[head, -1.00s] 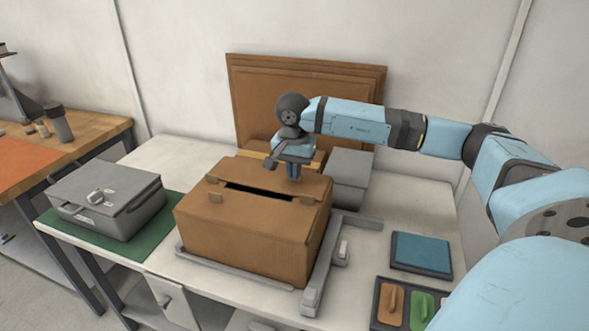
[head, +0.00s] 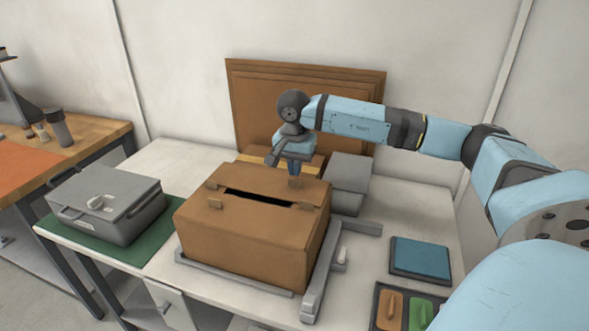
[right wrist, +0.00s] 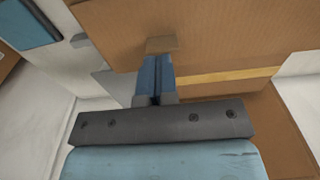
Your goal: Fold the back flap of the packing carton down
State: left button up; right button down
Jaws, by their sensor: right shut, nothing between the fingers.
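The packing carton (head: 245,245) stands in the middle of the table. Its back flap (head: 250,180) lies down, nearly level, with a narrow dark slot (head: 258,197) between it and the front flap (head: 255,218). Small cardboard tabs stand at the slot's edges. My right gripper (head: 295,184) is shut and empty, pointing down at the right part of the back flap. In the right wrist view, the closed fingertips (right wrist: 153,60) are close to a tab (right wrist: 161,44) on the cardboard; I cannot tell whether they touch. My left gripper is out of view.
Grey rails (head: 322,275) border the carton's front and right. A grey box (head: 347,180) and a yellowish block (head: 250,157) stand behind it. Brown panels (head: 250,105) lean on the wall. A grey case (head: 107,205) sits left; a blue pad (head: 420,257) lies right.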

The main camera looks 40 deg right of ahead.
notch_tip(320, 180, up, 3)
jog(key=shift+a+r+p, duration=0.15)
jog(key=shift+r+p, duration=0.05)
jog(key=shift+p, duration=0.45)
jog(key=s+a+r+b, duration=0.1)
jog(key=s+a+r, duration=0.2)
jog(key=a+r, duration=0.3)
jog(key=shift+s+a, duration=0.2)
jog(key=shift+a, duration=0.05)
jog(key=shift+f, duration=0.1)
